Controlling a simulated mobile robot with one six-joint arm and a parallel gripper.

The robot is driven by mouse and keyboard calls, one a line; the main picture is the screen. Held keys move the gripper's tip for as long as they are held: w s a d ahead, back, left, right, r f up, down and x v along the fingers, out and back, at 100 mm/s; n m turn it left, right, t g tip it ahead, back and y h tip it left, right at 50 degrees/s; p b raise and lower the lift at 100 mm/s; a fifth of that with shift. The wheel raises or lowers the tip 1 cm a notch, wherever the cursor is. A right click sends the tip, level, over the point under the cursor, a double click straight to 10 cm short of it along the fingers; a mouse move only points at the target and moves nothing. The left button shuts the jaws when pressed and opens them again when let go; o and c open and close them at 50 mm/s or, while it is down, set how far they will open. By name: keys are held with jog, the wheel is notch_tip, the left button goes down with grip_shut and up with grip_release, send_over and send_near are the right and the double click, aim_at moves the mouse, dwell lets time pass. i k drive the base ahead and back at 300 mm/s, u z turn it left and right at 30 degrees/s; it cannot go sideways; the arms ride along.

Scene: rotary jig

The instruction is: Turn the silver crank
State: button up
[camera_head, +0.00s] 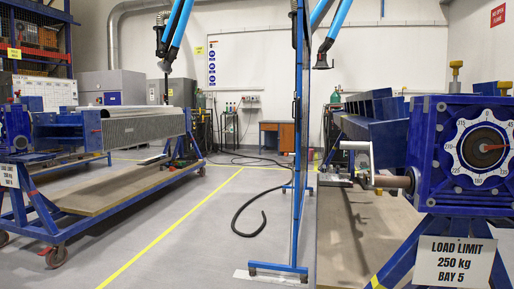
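The silver crank (373,164) is on the right, at the left side of a blue gearbox (427,150). A copper-coloured round part (390,181) and a grey collar lie between the crank and the box. A pale bar sticks out to the left at the crank's upper end. A white dial (481,148) with numbers and a dark centre pointer faces me on the box. My gripper is not visible in this view, and nothing is seen holding the crank.
A load-limit sign (454,262) hangs below the gearbox. A tall blue-framed screen (299,150) on feet stands left of the crank. A second blue wheeled jig (45,225) stands at the left. Grey floor with yellow lines is open between, with a dark hose (248,215).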

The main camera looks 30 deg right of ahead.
aim_at(377, 181)
jog(key=z, duration=0.15)
jog(key=k, duration=0.65)
jog(key=z, duration=0.15)
jog(key=i, duration=1.55)
jog(key=z, duration=0.75)
